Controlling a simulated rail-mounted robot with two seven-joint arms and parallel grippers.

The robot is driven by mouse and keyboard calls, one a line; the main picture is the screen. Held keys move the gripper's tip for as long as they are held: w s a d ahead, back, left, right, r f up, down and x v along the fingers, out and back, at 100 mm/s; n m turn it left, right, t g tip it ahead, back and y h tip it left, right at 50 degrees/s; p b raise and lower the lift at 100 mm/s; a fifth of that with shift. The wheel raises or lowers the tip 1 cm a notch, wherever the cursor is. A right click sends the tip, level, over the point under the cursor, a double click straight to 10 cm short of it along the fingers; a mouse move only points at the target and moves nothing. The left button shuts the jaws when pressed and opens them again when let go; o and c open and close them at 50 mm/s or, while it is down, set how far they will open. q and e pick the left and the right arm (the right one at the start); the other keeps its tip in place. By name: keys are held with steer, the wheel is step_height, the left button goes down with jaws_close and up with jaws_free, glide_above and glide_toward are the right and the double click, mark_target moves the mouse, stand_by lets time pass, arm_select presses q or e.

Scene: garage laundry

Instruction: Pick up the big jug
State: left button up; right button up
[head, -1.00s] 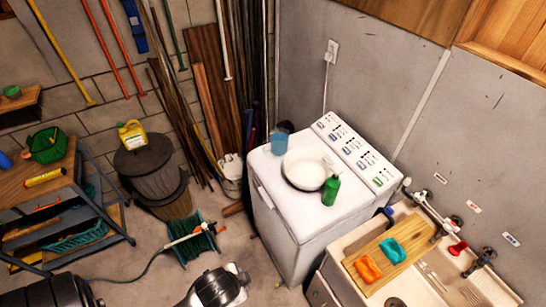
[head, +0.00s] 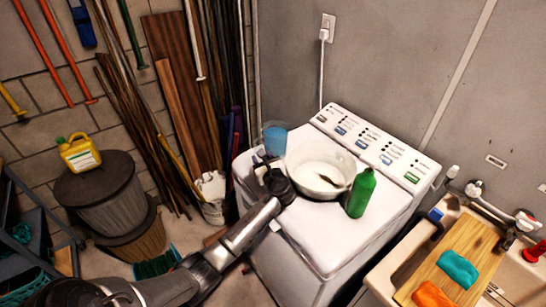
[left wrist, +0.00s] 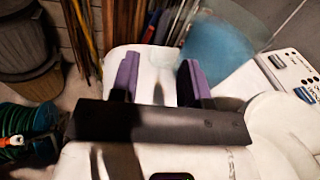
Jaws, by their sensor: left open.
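A blue translucent jug (head: 274,138) stands at the back left of the white washing machine's top (head: 300,228). It also shows as a blurred blue shape in the left wrist view (left wrist: 222,50), beyond and to the right of the fingers. A yellow jug (head: 79,153) with a green cap stands on a dark bin lid at the left. My left gripper (head: 265,166) is over the washer's left edge, just in front of the blue jug. Its purple-lined fingers (left wrist: 158,82) are apart, with nothing held between them. My right gripper is not in view.
A white basin (head: 312,182) sits right beside my left gripper, with a green bottle (head: 361,193) at its right. The control panel (head: 375,140) rises behind. Long boards and poles (head: 190,90) lean on the wall at left. A sink (head: 400,255) is at right.

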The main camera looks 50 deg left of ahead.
arm_select(q)
steer(key=shift+w+a+m+y+b, duration=0.15)
steer(key=shift+w+a+m+b, duration=0.1)
steer(key=shift+a, duration=0.3)
steer(key=shift+w+a+m+y+b, duration=0.15)
steer(key=shift+a+b, duration=0.05)
steer(key=shift+a, duration=0.3)
steer(key=shift+b+x, duration=0.7)
steer(key=shift+x, duration=2.75)
steer(key=shift+s, duration=0.15)
steer(key=shift+f, duration=0.1)
steer(key=c, duration=0.6)
jaws_close()
